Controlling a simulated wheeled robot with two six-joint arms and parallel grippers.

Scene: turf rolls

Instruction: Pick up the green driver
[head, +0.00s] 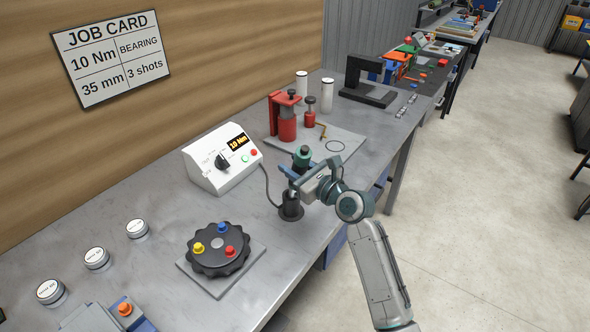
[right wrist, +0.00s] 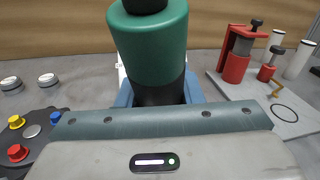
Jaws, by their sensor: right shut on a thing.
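The green driver (head: 302,155) stands about upright at the bench's front edge, with a black top and a green body. In the right wrist view the driver (right wrist: 150,45) rises close in front of the camera, its dark lower part between the jaws. My right gripper (head: 300,183) is shut on it below the green part. A black round holder (head: 291,212) is directly under the driver. The gripper hides the driver's lower end, so I cannot tell whether it is still inside the holder. My left gripper is not in view.
A white control box (head: 222,160) reading 10 Nm stands left of the driver, with a cable running toward the holder. A black knobbed dial (head: 218,262) is in front. A grey mat (head: 350,140) with red tools lies behind. A job card (head: 110,55) hangs on the wall.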

